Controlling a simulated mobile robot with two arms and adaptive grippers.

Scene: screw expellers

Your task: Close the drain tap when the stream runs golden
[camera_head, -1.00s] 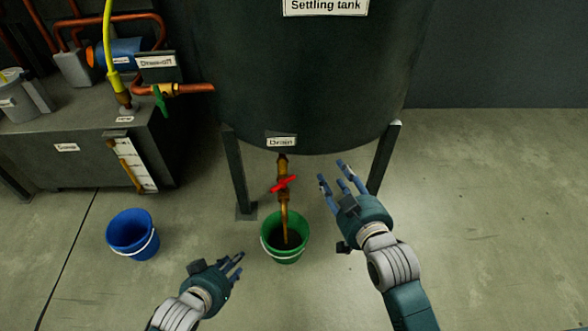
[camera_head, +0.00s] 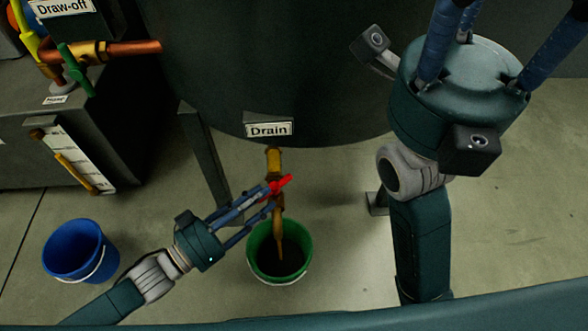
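The drain tap (camera_head: 275,163) is a brass fitting under the "Drain" label, with a red handle (camera_head: 281,185) that sits slanted across the pipe. A golden-brown stream (camera_head: 280,232) runs from it into a green bucket (camera_head: 252,262) holding dark liquid. My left gripper (camera_head: 268,198) has its blue fingers at the handle's left end, partly covering it. Whether they are closed on it I cannot tell. My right gripper (camera_head: 490,45) is raised close to the camera at upper right. Its fingers are spread apart and its fingertips are cut off by the frame.
The dark settling tank (camera_head: 270,60) stands above on legs (camera_head: 205,160). A blue bucket (camera_head: 75,245) is on the floor at left. A dark box with a gauge (camera_head: 75,155) and the draw-off pipe with a green handle (camera_head: 75,68) are at upper left. Floor at right is clear.

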